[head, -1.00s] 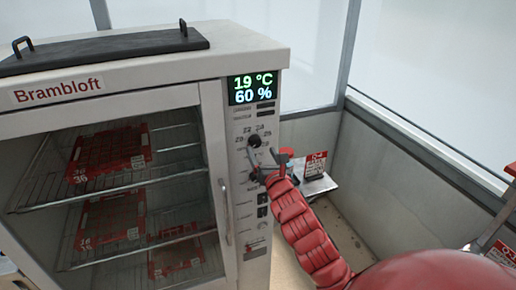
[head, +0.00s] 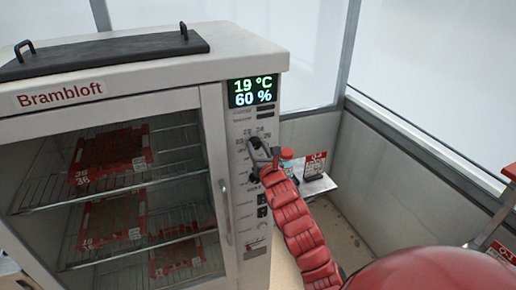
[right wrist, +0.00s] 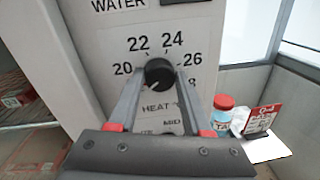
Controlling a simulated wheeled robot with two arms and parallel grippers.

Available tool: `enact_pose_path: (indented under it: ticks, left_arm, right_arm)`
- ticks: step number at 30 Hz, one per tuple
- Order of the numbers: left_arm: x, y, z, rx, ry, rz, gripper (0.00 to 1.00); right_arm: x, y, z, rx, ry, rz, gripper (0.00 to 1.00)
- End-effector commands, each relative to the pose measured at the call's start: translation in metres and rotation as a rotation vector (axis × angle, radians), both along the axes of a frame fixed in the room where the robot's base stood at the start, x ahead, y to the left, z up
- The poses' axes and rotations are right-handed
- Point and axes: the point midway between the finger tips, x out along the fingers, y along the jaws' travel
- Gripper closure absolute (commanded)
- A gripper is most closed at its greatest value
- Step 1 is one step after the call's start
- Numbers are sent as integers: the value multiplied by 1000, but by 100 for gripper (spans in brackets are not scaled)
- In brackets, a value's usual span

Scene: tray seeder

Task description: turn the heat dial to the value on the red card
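The heat dial (right wrist: 160,74) is a round black knob on the cabinet's white panel, with printed numbers 20, 22, 24, 26 and a partly hidden 28 around it. A small light mark shows on its lower left edge. My right gripper (right wrist: 161,80) is open, with one finger on each side of the dial. I cannot tell whether the fingers touch it. In the head view my right gripper (head: 263,152) is at the panel and partly covers the dial. A red and white card (head: 315,164) stands to the right; its value is too small to read. My left gripper is out of view.
The cabinet's display (head: 254,92) reads 19 °C and 60 %. A glass door (head: 215,160) fronts shelves with red trays. A jar with a red lid (right wrist: 224,110) stands beside the card on a small white shelf (right wrist: 268,150), right of my gripper.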

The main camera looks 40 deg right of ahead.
Motion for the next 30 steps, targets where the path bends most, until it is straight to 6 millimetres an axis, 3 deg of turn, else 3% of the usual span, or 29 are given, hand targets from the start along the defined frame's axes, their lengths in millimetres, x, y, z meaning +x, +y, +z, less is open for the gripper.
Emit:
enact_pose_path:
  ticks: [1, 5, 17, 30]
  left_arm:
    - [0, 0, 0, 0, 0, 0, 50]
    - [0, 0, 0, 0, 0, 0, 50]
    - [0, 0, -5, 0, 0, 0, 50]
    - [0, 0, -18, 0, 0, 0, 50]
  right_arm:
    - [0, 0, 0, 0, 0, 0, 77]
    - [0, 0, 0, 0, 0, 0, 100]
    - [0, 0, -1, 61, -15, -1, 100]
    - [-1, -2, 0, 397, -97, -1, 100]
